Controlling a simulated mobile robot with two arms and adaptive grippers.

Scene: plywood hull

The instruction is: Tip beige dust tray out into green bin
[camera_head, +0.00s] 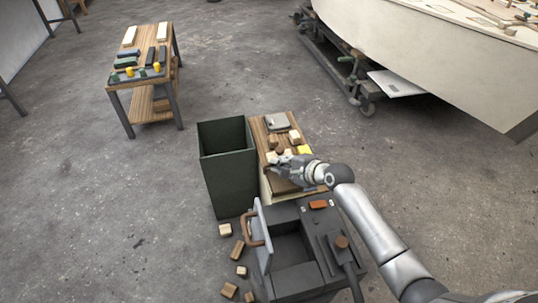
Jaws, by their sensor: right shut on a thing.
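The green bin (228,182) stands upright on the floor, left of a small wooden bench. It is open at the top, and its bottom inside is hidden. My right gripper (271,171) reaches in from the right, over the near end of the bench, just right of the bin. It is shut on the beige dust tray (265,188), which shows mostly as a pale edge below the gripper. The gripper and wrist hide much of the tray, and I cannot tell what is in it. My left gripper is out of view.
A dark grey machine (295,282) with a raised grey lid stands in front of the bench (258,132). Wood blocks (237,250) lie on the floor left of it, and more on the bench. A worktable (146,83) and pale hull (430,60) stand farther back. Floor left of the bin is clear.

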